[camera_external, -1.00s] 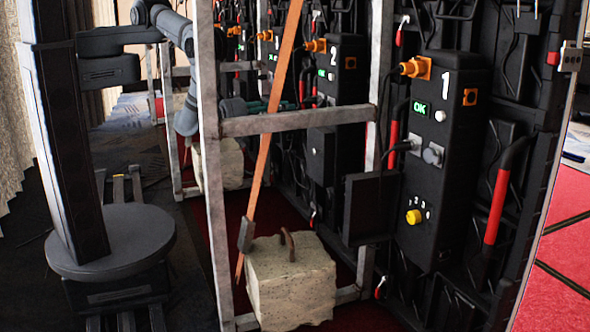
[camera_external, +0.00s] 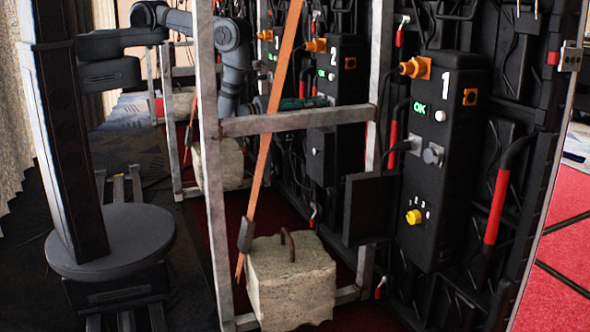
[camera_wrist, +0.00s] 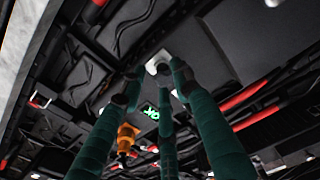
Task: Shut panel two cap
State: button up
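Panel two (camera_external: 348,68) is a tall black box marked "2", with a green OK display (camera_external: 322,73) and an orange connector (camera_external: 316,45). My gripper (camera_external: 322,102) has green fingers and reaches across to panel two's front, partly behind the metal frame. In the wrist view its fingers (camera_wrist: 160,78) are spread apart, with the tips close to a small pale grey fitting (camera_wrist: 157,62) on the black panel, apparently the cap. Whether the fingers touch it I cannot tell. The OK display (camera_wrist: 151,113) shows between the fingers. In the external view the cap is hidden or too small to make out.
A metal frame (camera_external: 290,122) with a slanting orange strap (camera_external: 266,140) and a stone weight block (camera_external: 290,285) stands in front of panel two. Panel one (camera_external: 440,150) is to the right. Cables and red-sleeved handles (camera_external: 497,205) line the wall.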

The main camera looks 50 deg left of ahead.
jog(key=shift+c, duration=0.5)
grip_shut()
jog(key=shift+s, duration=0.1)
jog(key=shift+d, duration=0.1)
jog(key=n+y+b, duration=0.1)
jog(key=y, duration=0.1)
jog(key=d+n+y+b, duration=0.1)
jog(key=n+y+b, duration=0.1)
jog(key=d+n+t+y+b, duration=0.1)
jog(key=y, duration=0.1)
jog(key=shift+w+d+y+b, duration=0.15)
jog(key=shift+w+y+b, duration=0.15)
jog(key=shift+y+b, duration=0.1)
jog(key=shift+f, duration=0.1)
